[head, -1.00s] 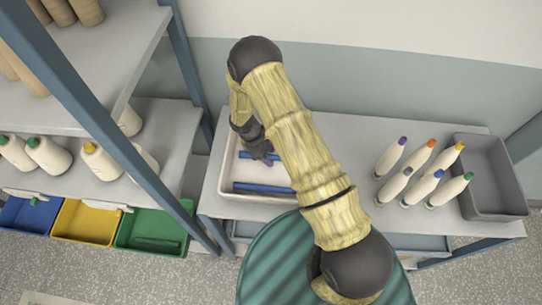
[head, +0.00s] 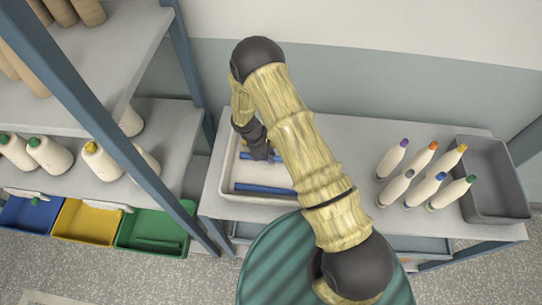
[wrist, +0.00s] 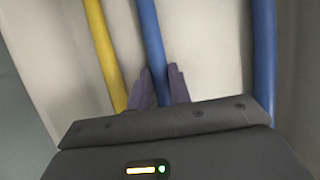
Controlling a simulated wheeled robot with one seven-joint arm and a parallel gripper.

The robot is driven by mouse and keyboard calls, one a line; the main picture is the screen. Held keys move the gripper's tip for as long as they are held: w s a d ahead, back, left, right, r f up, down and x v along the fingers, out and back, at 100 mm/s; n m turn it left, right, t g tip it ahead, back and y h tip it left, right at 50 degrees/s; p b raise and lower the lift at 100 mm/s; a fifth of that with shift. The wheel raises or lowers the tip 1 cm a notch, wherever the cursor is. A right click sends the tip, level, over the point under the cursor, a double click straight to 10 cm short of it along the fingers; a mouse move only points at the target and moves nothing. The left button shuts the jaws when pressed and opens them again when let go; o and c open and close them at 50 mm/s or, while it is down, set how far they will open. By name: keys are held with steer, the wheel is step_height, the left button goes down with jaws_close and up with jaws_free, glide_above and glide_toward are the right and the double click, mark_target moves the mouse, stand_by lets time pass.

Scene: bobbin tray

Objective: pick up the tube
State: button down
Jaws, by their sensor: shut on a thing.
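A pale tray (head: 229,174) on the grey bench holds the tubes. In the wrist view, a blue tube (wrist: 149,30) runs between the two fingers of my gripper (wrist: 160,82), which is shut on it. The same tube shows beside the gripper in the head view (head: 246,156), where my gripper (head: 261,157) is down in the tray. A second blue tube (wrist: 263,60) lies to the right in the wrist view, nearest the tray's front in the head view (head: 262,188). A yellow tube (wrist: 102,50) lies to the left in the wrist view; my arm hides it in the head view.
Several white bobbins with coloured tips (head: 423,189) stand on the bench right of my arm. A grey bin (head: 507,212) stands at the right end. A blue shelf post (head: 190,75) rises left of the tray. Blue, yellow and green bins (head: 125,235) sit lower left.

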step_height(320, 180, up, 10)
steer(key=b, duration=0.3)
steer(key=shift+b, duration=0.3)
steer(key=shift+f, duration=0.1)
stand_by(0.4)
